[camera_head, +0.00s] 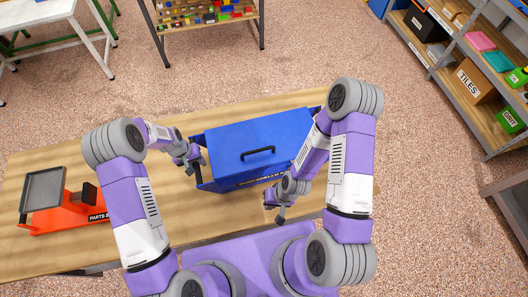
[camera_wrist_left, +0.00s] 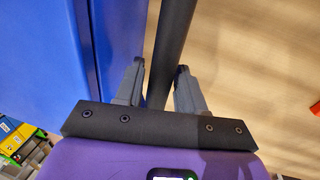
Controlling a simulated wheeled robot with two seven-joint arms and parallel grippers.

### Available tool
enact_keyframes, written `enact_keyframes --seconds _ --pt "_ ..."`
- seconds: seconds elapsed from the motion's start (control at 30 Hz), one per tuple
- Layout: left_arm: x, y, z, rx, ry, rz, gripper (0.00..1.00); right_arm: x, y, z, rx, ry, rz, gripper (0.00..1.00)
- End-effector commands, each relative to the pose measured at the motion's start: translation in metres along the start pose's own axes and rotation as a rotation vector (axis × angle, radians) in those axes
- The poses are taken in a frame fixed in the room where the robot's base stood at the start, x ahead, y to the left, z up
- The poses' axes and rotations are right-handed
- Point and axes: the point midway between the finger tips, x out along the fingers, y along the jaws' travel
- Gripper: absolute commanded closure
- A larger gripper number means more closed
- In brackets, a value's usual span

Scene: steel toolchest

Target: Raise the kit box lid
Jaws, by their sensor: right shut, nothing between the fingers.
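The blue kit box (camera_head: 235,182) stands on the wooden workbench. Its lid (camera_head: 240,140) lies down over it, with a black handle (camera_head: 257,154) on top. A label on the front is partly hidden by my right arm. My left gripper (camera_head: 192,166) is at the left side of the box. In the left wrist view its fingers (camera_wrist_left: 160,85) are apart, with a dark bar (camera_wrist_left: 172,40) running between them beside the blue wall; I cannot tell whether they touch it. My right gripper (camera_head: 275,208) is shut and empty, low in front of the box's right part.
An orange parts holder (camera_head: 75,212) with a grey tray (camera_head: 44,188) stands on the left of the workbench (camera_head: 160,205). The bench between it and the box is mostly clear. Shelves with bins (camera_head: 475,80) stand at the right, apart from the bench.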

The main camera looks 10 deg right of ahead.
Motion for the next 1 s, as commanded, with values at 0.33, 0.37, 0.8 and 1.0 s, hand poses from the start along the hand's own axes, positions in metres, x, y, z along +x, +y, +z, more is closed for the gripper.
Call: enact_keyframes --seconds 0.33,0.37,0.8,1.0 --pt "-0.0003 0.0000 0.0000 0.000 0.000 0.000 1.00 0.0000 0.0000 0.0000 0.000 0.000 0.000 1.00" --pt "-0.0003 0.0000 0.0000 0.000 0.000 0.000 1.00 0.0000 0.0000 0.0000 0.000 0.000 0.000 1.00" --pt "0.0003 0.0014 -0.0016 0.000 0.004 0.003 1.00 -0.0001 0.0000 0.0000 0.000 0.000 0.000 1.00" --pt "0.0015 0.0009 -0.0010 0.000 0.003 0.002 1.00 0.0000 0.0000 0.0000 0.000 0.000 0.000 1.00"
